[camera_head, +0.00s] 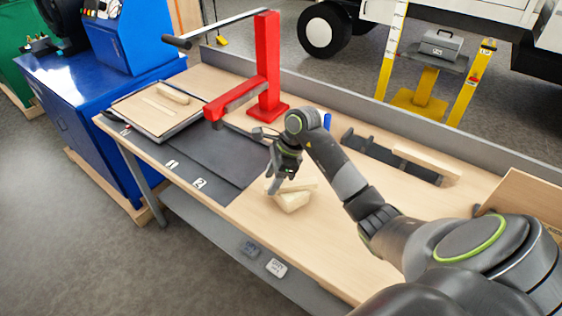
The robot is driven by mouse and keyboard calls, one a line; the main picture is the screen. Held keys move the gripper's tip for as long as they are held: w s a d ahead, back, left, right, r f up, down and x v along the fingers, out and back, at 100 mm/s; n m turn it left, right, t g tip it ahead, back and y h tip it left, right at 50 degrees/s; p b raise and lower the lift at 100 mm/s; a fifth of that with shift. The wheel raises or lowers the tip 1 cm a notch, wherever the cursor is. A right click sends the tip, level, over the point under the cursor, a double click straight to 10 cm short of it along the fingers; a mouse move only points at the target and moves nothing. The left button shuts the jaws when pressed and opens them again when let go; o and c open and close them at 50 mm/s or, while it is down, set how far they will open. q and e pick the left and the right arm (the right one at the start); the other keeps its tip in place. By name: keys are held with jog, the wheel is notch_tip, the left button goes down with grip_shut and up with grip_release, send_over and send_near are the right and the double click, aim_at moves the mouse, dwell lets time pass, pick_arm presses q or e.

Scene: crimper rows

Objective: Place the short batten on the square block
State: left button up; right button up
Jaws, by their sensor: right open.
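A pale wooden block (293,202) sits on the bench near its front edge, just right of my right gripper's fingertips. A thin pale batten (302,186) shows at the block's far side; I cannot tell whether it rests on the block or lies behind it. My right gripper (273,182) is open and points down beside the block's left end, with nothing seen between its fingers. A longer pale batten (428,161) lies by a dark slotted rack (366,146) at the back right. My left gripper is not in view.
A tray (136,116) with pale wooden pieces is at the bench's left end. A red lever press (267,75) stands behind the dark mats (205,155) marked 1 and 2. A grey rail (400,115) edges the back. A wooden board (520,195) stands at right.

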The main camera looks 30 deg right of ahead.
aim_at(287, 184)
jog(key=b+v, duration=0.2)
jog(key=v, duration=0.8)
jog(key=shift+r+b, duration=0.25)
jog(key=shift+b, duration=0.1)
jog(key=shift+s+d, duration=0.1)
